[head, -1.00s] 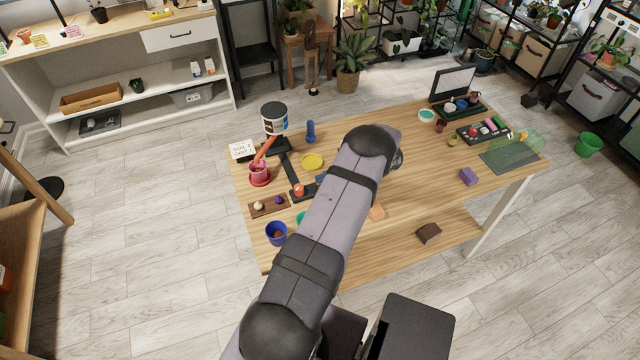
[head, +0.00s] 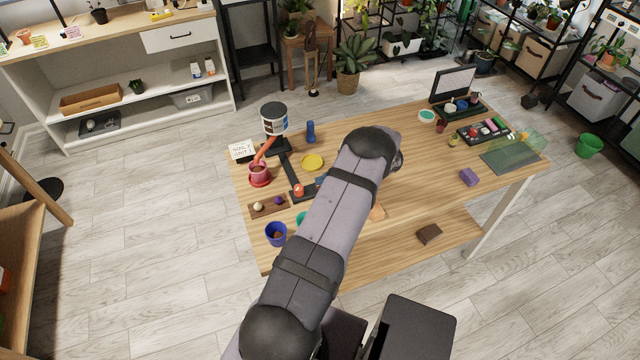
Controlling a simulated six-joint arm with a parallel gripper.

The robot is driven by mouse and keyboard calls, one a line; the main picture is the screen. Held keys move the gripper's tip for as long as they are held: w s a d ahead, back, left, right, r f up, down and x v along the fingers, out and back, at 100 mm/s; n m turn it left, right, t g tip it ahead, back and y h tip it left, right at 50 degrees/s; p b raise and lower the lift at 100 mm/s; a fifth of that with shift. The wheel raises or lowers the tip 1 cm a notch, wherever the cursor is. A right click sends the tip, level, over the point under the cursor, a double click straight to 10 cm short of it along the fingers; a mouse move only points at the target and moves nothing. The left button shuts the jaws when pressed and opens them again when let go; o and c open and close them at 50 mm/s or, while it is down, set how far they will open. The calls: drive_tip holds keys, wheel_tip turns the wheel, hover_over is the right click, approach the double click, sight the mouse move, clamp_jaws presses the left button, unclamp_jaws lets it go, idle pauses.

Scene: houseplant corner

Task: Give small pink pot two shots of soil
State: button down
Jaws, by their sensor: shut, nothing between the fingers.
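The small pink pot (head: 259,169) stands upright on a red saucer (head: 261,182) at the left of the table. The orange chute (head: 265,150) of a soil dispenser (head: 274,117) slopes down to its top. The dispenser has a white, dark-topped canister. A dark bar runs from its base to a dark pad with a red-orange knob (head: 298,190). Soil inside the pink pot is too small to make out. My arm reaches over the table and bends at its far joint. My gripper is hidden behind the arm.
A white sign (head: 241,151) stands left of the dispenser. A yellow dish (head: 312,162), a blue bottle-like thing (head: 310,131), a brown tray (head: 269,206) and a blue pot (head: 276,233) are near. A purple block (head: 468,177) lies right. The table's middle right is mostly clear.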

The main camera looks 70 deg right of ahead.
drive_tip(key=shift+r, duration=0.1)
drive_tip(key=shift+r+p, duration=0.4)
drive_tip(key=shift+r, duration=0.4)
wheel_tip(320, 180, up, 5)
drive_tip(key=p, duration=0.2)
drive_tip(key=shift+p, duration=0.35)
drive_tip(key=shift+w, duration=0.1)
idle(0.6)
